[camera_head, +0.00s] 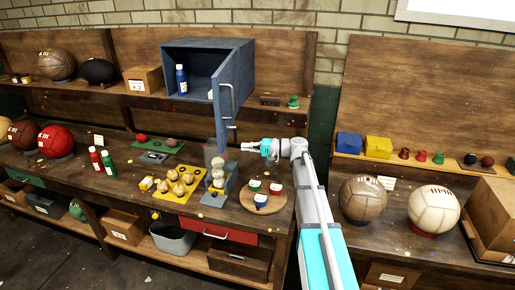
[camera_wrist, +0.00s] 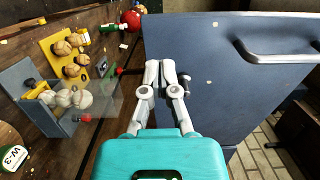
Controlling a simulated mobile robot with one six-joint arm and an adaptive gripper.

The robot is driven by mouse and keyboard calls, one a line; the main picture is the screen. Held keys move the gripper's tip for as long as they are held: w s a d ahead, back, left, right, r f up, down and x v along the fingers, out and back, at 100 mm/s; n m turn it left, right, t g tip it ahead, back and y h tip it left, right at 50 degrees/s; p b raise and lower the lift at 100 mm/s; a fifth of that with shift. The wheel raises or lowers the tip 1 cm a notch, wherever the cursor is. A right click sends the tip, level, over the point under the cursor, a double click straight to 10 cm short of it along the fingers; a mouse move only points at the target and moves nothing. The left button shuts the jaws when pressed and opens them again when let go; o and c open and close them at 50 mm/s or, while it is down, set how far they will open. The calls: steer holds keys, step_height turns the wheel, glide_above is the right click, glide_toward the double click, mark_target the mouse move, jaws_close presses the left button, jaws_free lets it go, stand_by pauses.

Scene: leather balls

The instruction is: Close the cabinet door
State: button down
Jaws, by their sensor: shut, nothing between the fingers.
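The blue cabinet (camera_head: 190,42) stands on the raised back shelf. Its door (camera_head: 233,88) is swung open toward the front, so the inside shows. A light metal handle (camera_head: 231,100) is on the door's outer face; it also shows in the wrist view (camera_wrist: 270,52). My gripper (camera_head: 245,146) is shut and empty, just right of the door's lower end. In the wrist view, my fingertips (camera_wrist: 168,66) lie in front of the door's blue outer face (camera_wrist: 205,50), near one edge. I cannot tell whether they touch it.
A blue bottle (camera_head: 181,80) stands inside the cabinet. Below the door, the bench holds a grey-blue box with pale balls (camera_head: 217,177), a yellow tray with balls (camera_head: 161,191) and a round board with jars (camera_head: 277,205). A leather ball (camera_head: 362,198) sits right of my arm.

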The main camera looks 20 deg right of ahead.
mark_target(224, 145)
steer(key=shift+x, duration=3.15)
